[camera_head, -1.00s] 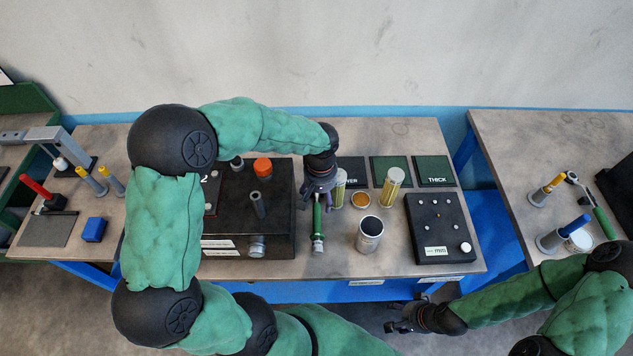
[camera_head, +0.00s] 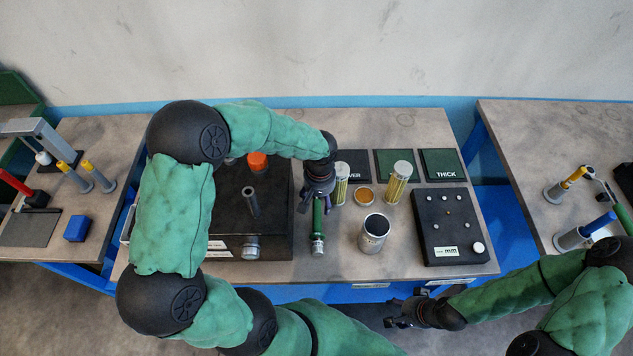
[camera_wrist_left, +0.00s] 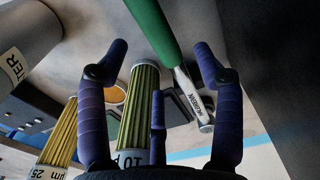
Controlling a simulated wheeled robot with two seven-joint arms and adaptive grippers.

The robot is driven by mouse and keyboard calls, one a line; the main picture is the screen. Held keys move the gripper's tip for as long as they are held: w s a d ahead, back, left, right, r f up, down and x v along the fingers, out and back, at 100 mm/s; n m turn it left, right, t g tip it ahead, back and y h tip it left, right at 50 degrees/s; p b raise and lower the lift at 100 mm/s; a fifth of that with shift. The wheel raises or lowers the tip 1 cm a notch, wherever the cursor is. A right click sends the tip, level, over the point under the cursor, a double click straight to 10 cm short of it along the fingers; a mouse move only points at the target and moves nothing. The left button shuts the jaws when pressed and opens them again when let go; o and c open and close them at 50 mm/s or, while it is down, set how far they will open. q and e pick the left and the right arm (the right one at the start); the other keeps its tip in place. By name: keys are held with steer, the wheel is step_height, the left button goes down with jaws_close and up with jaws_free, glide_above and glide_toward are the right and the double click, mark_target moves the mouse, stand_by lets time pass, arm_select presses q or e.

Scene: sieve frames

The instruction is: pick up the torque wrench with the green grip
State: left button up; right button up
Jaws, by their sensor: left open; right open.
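The torque wrench with the green grip (camera_head: 318,218) lies on the middle bench, just right of the dark block, its metal end toward the bench's front edge. My left gripper (camera_head: 316,194) is open above the far part of the grip and hides some of it. In the left wrist view the green grip (camera_wrist_left: 153,28) runs between the spread fingertips of my left gripper (camera_wrist_left: 160,52), and the metal shaft with a label (camera_wrist_left: 196,98) lies beyond. I cannot tell whether the fingers touch it. My right gripper (camera_head: 402,315) is open and empty, in front of the bench.
The dark block (camera_head: 275,215) stands close left of the wrench. Two yellow ribbed cylinders (camera_head: 398,185), a metal can (camera_head: 374,232) and a black panel (camera_head: 448,226) stand to the right. Another green-handled tool (camera_head: 622,214) lies on the right bench.

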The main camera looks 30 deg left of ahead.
mark_target(319, 206)
arm_select(q)
steer(key=shift+f+b, duration=0.65)
steer(key=shift+f, duration=2.1)
jaws_close()
steer(key=shift+r, duration=0.1)
